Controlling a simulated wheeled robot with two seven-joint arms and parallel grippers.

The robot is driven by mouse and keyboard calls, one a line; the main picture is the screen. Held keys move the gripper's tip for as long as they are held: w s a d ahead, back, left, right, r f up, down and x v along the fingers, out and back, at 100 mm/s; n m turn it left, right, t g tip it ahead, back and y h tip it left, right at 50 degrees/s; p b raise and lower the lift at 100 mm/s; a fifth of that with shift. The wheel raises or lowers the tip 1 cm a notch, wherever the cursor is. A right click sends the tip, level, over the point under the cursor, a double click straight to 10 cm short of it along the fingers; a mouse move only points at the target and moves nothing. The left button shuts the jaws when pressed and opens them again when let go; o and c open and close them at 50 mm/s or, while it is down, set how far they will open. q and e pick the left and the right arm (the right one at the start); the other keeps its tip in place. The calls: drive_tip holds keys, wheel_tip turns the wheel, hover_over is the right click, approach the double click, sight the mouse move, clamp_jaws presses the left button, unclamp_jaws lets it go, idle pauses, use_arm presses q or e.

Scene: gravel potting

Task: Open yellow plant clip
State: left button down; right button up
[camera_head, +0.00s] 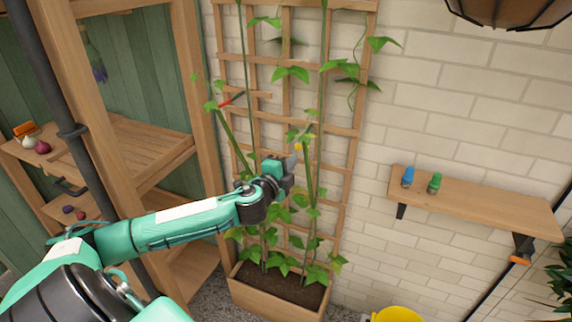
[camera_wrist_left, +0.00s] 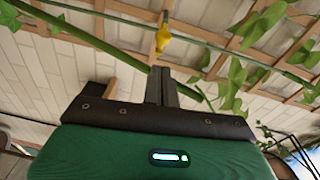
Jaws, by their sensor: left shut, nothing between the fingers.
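The yellow plant clip (camera_head: 298,147) is a small piece on a green plant stem in front of the wooden trellis. In the left wrist view the yellow clip (camera_wrist_left: 162,38) sits around or against a thin stem, straight beyond my fingertips. My left gripper (camera_head: 292,163) is just below the clip in the head view. In the left wrist view the fingers of the left gripper (camera_wrist_left: 161,72) are shut together and empty, with a small visible gap to the clip. Whether the clip's jaws are open is too small to tell. My right gripper is not in view.
The trellis (camera_head: 341,130) rises from a wooden planter (camera_head: 262,300) with climbing stems and leaves close to my gripper. A red clip (camera_head: 232,100) is on a stem to the left. A wall shelf (camera_head: 485,203) holds blue and green items. A yellow bucket (camera_head: 397,315) stands below.

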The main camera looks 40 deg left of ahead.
use_arm(q)
drive_tip(key=w, duration=0.1)
drive_tip(key=w+p, duration=0.1)
drive_tip(key=w, duration=0.3)
drive_tip(key=shift+w+a+f+p, duration=0.15)
drive_tip(key=shift+w+a+p, duration=0.05)
drive_tip(key=shift+a+p, duration=0.2)
drive_tip(key=shift+a, duration=0.1)
drive_tip(key=shift+s+a+m+h+b, duration=0.2)
drive_tip(key=shift+a+m+h+b, duration=0.15)
drive_tip(key=shift+h, duration=0.25)
